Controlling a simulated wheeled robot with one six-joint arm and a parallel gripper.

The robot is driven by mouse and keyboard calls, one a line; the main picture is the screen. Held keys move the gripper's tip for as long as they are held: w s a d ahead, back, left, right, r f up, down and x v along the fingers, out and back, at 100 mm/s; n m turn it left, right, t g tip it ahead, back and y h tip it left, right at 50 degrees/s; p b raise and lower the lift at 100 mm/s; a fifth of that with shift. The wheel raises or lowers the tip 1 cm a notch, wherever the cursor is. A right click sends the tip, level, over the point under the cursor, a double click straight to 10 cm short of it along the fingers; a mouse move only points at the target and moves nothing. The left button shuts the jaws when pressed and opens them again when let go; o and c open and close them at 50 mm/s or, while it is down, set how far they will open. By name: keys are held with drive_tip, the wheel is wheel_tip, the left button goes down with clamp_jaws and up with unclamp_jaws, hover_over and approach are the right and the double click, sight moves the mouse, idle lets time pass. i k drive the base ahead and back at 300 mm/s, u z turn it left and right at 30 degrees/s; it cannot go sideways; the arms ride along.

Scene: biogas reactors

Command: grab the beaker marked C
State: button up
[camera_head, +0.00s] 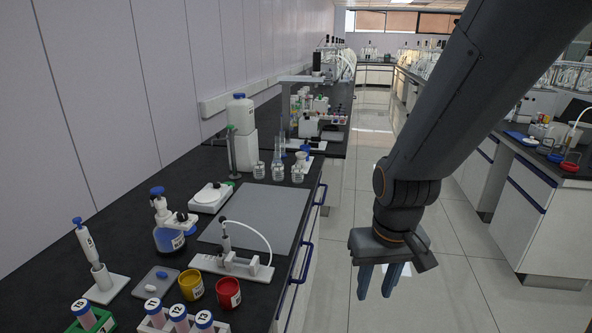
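Several small clear glass beakers stand in a row on the dark left bench, behind the grey mat: a left beaker (259,170), a middle beaker (278,172) and a right beaker (297,174). They carry pale labels, but the marks are too small to read, so I cannot tell which is C. My gripper (379,281) hangs over the floor aisle, right of the bench and nearer to me than the beakers. Its blue fingers point down and stand apart with nothing between them.
A grey mat (256,217) lies clear on the bench. Near it are a white balance (211,197), a blue-liquid bottle (168,238), a pump stand (231,265), a yellow cup (190,285) and a red cup (228,292). A white jug (241,120) stands behind. The aisle is free.

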sight(259, 170)
drive_tip(key=z, duration=0.8)
drive_tip(key=i, duration=3.4)
drive_tip(key=u, duration=3.35)
drive_tip(key=i, duration=0.45)
drive_tip(key=z, duration=0.1)
